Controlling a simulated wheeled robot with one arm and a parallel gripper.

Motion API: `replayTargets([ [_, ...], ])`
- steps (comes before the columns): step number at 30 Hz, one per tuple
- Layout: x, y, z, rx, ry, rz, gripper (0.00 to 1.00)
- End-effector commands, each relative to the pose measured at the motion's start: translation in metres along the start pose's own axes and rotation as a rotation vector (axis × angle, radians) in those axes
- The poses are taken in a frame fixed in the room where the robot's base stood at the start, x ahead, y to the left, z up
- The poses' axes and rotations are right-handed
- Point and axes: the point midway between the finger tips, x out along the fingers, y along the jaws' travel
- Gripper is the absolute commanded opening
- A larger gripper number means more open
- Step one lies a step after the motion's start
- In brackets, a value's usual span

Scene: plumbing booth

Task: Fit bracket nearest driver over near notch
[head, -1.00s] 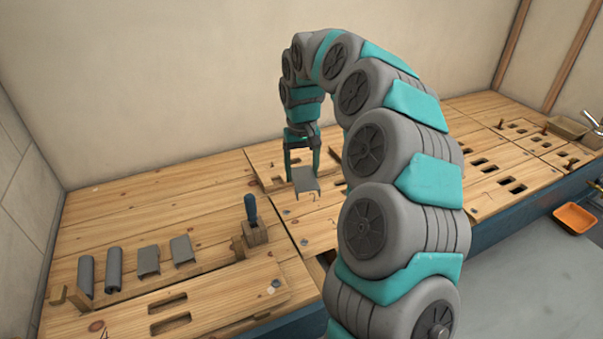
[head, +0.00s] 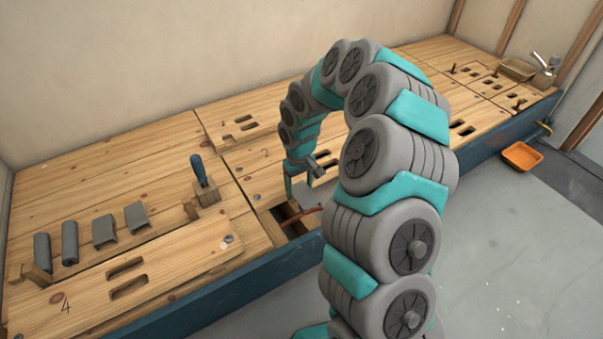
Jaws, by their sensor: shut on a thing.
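My gripper (head: 301,186) is at the middle of the bench, mostly behind my arm. It is shut on a grey bracket (head: 308,196), which hangs just above a dark notch (head: 288,222) at the bench's front edge. A reddish pipe (head: 303,214) runs across this notch, below the bracket. Whether the bracket touches anything is hidden. The driver (head: 199,171), with a blue handle, stands upright in a wooden block (head: 207,194) to the left. Two other grey brackets (head: 104,232) (head: 136,216) lean on a wooden rack.
Two dark grey cylinders (head: 42,253) (head: 69,243) stand at the rack's left end. A slotted board marked 4 (head: 180,260) lies in front. Slotted boards also lie behind and to the right of my arm. An orange tray (head: 523,156) is at the far right.

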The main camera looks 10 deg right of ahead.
Motion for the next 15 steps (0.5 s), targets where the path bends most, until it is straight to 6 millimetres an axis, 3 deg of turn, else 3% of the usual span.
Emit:
replayTargets([
  [15, 0.028, 0.001, 0.001, 0.001, -0.002, 0.001, 0.08],
])
